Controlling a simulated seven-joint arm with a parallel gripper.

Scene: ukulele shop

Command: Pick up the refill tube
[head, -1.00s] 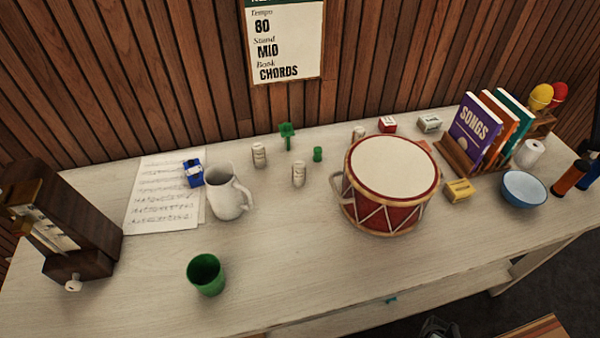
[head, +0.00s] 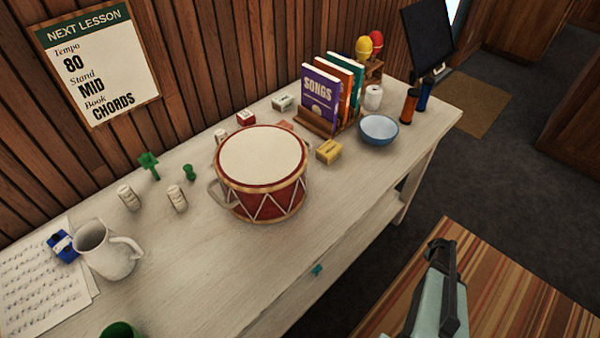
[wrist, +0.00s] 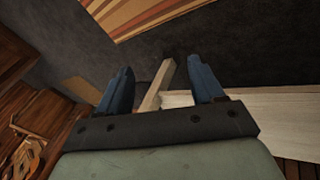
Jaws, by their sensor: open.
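Small pale cylinders with printed labels stand on the table: one (head: 129,198) and another (head: 177,199) left of the drum, and a third (head: 221,135) partly hidden behind the drum. I cannot tell for certain which of these is the refill tube. My gripper (wrist: 162,82) is open and empty in the wrist view, its two blue fingers apart. In the head view my gripper is over the striped rug, off the table's front edge, away from all the tubes.
A red drum (head: 262,205) stands mid-table. A white mug (head: 105,252), blue box (head: 62,245), green cup (head: 119,331) and green pieces (head: 149,166) are left. A yellow box (head: 328,151), blue bowl (head: 379,130) and books (head: 320,98) are right.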

